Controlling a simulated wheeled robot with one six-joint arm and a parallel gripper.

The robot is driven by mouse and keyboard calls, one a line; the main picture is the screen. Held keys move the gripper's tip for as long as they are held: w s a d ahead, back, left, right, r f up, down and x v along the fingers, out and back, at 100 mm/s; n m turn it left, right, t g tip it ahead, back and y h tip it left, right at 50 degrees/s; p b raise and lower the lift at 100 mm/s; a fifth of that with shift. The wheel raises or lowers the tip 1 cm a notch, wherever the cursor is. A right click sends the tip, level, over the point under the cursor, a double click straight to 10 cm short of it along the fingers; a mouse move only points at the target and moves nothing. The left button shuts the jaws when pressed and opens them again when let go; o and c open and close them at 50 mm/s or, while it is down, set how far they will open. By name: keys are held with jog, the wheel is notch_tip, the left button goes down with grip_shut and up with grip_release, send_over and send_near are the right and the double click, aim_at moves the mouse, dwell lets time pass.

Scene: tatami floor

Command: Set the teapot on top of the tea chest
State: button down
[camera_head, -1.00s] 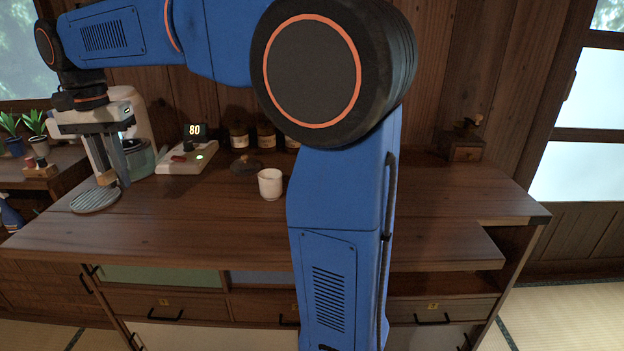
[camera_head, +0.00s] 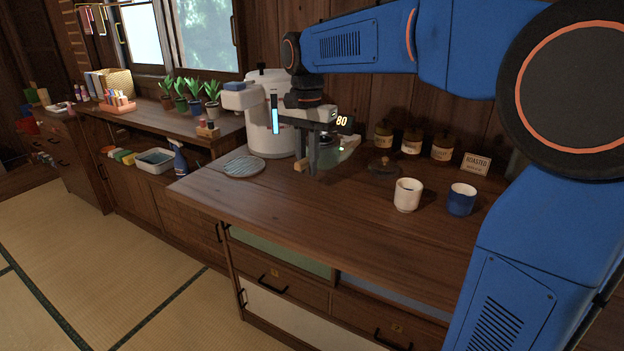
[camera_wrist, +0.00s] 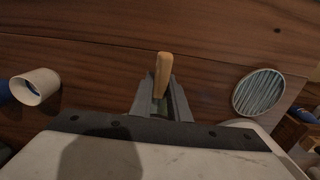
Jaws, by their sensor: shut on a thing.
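My gripper (camera_head: 306,168) is over the counter, left of the white cup. It is shut on a wooden handle (camera_wrist: 162,75), which shows between the fingers in the wrist view. The handle's pale end (camera_head: 299,165) also shows in the head view. A clear glass pot with a dark lid (camera_head: 338,155), likely the teapot, shows just behind and right of the fingers, partly hidden by them. I cannot tell whether the held handle belongs to it, or whether it touches the counter. I cannot make out a tea chest in the current views.
A slatted round plate (camera_head: 243,166) lies left of my gripper. A white boiler (camera_head: 268,110) stands behind it. A white cup (camera_head: 407,195), blue cup (camera_head: 461,199), dark lid (camera_head: 384,168) and several jars (camera_head: 411,142) are to the right. The counter's front is clear.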

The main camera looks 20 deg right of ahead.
jog(key=shift+f, duration=2.3)
jog(key=shift+f, duration=0.15)
jog(key=c, duration=1.7)
grip_release()
notch_tip(320, 180, up, 12)
jog(key=shift+r, duration=0.15)
jog(key=shift+a, duration=0.1)
